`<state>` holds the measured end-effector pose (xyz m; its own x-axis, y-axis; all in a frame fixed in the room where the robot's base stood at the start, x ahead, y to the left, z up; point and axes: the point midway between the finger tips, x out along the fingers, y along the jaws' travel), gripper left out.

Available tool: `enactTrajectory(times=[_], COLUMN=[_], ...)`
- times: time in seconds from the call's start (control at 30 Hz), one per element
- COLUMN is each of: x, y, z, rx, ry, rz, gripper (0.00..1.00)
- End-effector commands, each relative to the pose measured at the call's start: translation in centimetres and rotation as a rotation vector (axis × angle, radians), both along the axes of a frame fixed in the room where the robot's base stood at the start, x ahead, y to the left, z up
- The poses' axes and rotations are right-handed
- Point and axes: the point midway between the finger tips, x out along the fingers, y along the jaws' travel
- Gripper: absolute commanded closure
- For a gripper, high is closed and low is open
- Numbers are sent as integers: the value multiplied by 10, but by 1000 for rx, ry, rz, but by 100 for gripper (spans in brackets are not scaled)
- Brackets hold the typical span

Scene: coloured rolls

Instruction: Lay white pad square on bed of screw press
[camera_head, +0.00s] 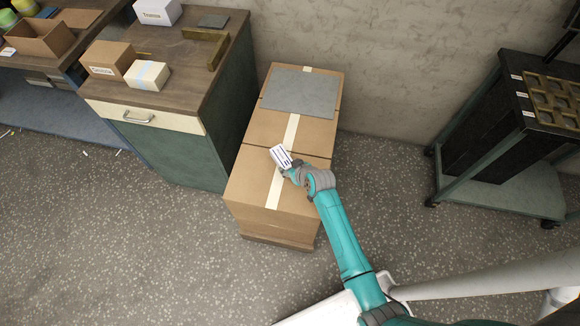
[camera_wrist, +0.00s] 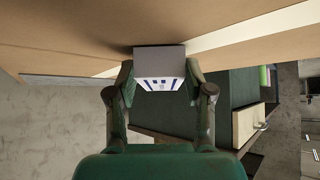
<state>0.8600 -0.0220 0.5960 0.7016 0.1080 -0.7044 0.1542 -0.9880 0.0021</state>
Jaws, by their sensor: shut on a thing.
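My gripper (camera_head: 291,170) is shut on a small white block with dark blue markings (camera_head: 281,156), over the front part of the cardboard boxes. In the wrist view the block (camera_wrist: 160,60) sits between the two fingers of my gripper (camera_wrist: 160,78), with cardboard close by it. Whether the block touches the cardboard I cannot tell. No thing is clearly a white pad, and I cannot make out a screw press or its bed.
The taped cardboard boxes (camera_head: 252,190) carry a flat grey sheet (camera_head: 300,92) at the far end. A wooden-topped cabinet (camera_head: 170,50) with small boxes stands left. A dark trolley (camera_head: 490,145) with a brass-coloured tray (camera_head: 553,98) stands right.

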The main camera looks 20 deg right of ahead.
Motion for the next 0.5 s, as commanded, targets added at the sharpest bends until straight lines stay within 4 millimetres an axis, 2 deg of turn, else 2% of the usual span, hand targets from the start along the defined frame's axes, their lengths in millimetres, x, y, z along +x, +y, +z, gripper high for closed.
enactTrajectory(times=[0.07, 0.1, 0.2, 0.5], x=[0, 0, 0, 0], y=[0, 0, 0, 0], z=[-2, -2, -2, -1], rx=[0, 0, 0, 0], ry=[0, 1, 1, 0], rz=[0, 0, 0, 0], gripper=[92, 43, 23, 23])
